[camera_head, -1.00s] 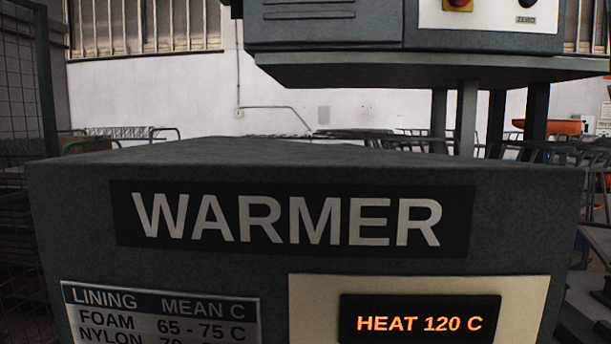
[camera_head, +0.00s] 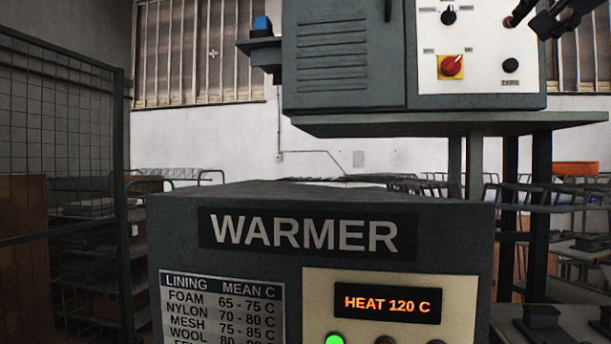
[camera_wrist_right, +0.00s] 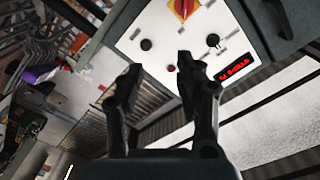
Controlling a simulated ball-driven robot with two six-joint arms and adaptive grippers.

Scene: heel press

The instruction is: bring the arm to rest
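My right gripper (camera_head: 555,18) shows in part at the top right corner of the head view, in front of the white control panel (camera_head: 475,45). In the right wrist view its two dark fingers (camera_wrist_right: 158,68) are spread apart with nothing between them. Beyond the fingertips lies the panel with a red knob on a yellow plate (camera_wrist_right: 183,7), black knobs and a red lit display (camera_wrist_right: 233,68). The fingers look apart from the panel, though the distance is hard to tell. My left gripper is in neither view.
The grey warmer (camera_head: 460,235) stands in front, its display (camera_head: 388,304) reading HEAT 120 C, with a green light (camera_head: 335,340) lit. The grey press cabinet (camera_head: 335,60) is above and behind. A wire mesh cage (camera_head: 60,110) stands at left.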

